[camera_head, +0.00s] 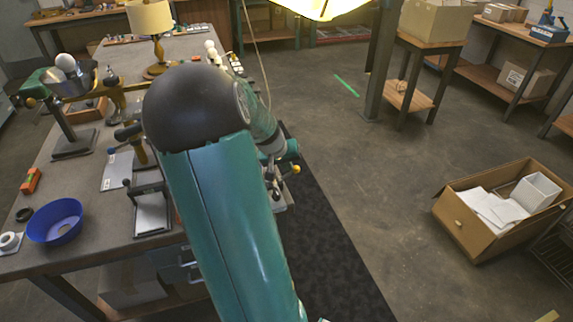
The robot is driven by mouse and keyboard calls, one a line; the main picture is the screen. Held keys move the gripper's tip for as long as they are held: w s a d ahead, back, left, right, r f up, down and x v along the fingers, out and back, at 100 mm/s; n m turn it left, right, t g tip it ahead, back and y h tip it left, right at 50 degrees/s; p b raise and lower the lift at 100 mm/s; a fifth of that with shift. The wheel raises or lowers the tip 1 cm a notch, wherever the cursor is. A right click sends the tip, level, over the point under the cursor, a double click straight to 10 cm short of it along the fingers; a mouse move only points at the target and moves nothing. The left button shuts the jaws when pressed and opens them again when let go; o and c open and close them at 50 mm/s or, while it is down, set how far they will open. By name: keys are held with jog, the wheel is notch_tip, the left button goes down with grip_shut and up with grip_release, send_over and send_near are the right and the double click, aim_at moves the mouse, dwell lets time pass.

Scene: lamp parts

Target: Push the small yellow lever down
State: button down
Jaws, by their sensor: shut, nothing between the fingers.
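A small yellow knob (296,169), which looks like the end of the small yellow lever, shows just right of my arm at the table's right edge. Another small yellow knob (30,102) is on a green stand at the far left of the table.
The grey table (92,225) holds a blue bowl (55,221), a lamp with a beige shade (150,18), a green stand with a metal bowl (72,145) and several small parts. An open cardboard box (467,226) lies on the floor at right. The floor between is clear.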

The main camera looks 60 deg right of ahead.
aim_at(296, 167)
jog(key=shift+s+d+f, duration=0.1)
jog(key=shift+s+d, duration=0.05)
jog(key=shift+s+d+f+t+y, duration=0.35)
jog(key=shift+s+d+t+y, duration=0.15)
jog(key=shift+t+y, duration=0.4)
jog(key=shift+s+d+f+m+t+y, duration=0.2)
jog(key=shift+f+t+y, duration=0.1)
jog(key=shift+t+y, duration=0.2)
jog(key=shift+s+d+f+m+t+y, duration=0.15)
jog(key=shift+f+m+t+y, duration=0.1)
jog(key=shift+t+y, duration=0.25)
jog(key=shift+f, duration=0.2)
jog(key=shift+w+a+r, duration=0.25)
jog(key=shift+w+a, duration=0.25)
